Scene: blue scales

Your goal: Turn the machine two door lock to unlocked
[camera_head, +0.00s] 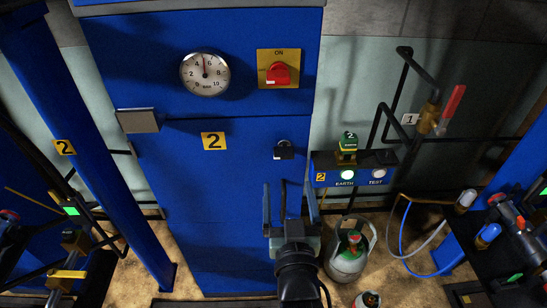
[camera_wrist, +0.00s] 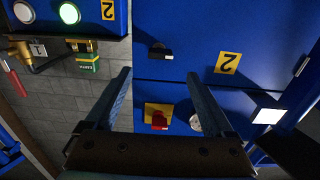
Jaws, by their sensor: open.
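The machine two cabinet (camera_head: 240,185) is blue and carries a yellow 2 label (camera_head: 213,141) on its door. The small black door lock (camera_head: 284,150) sits at the door's upper right. I cannot tell which way it is turned. The wrist view is upside down and shows the door lock (camera_wrist: 160,53) between and just beyond my fingertips. My gripper (camera_head: 287,190) is open and empty, with its fingers pointing up just below the lock in the head view. The gripper also shows in the wrist view (camera_wrist: 158,75), apart from the lock.
A round gauge (camera_head: 205,74) and a red switch (camera_head: 277,73) on a yellow plate marked ON sit above the door. A blue box (camera_head: 355,167) with EARTH and TEST lights stands close to the right. A gas bottle (camera_head: 349,257) stands on the floor.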

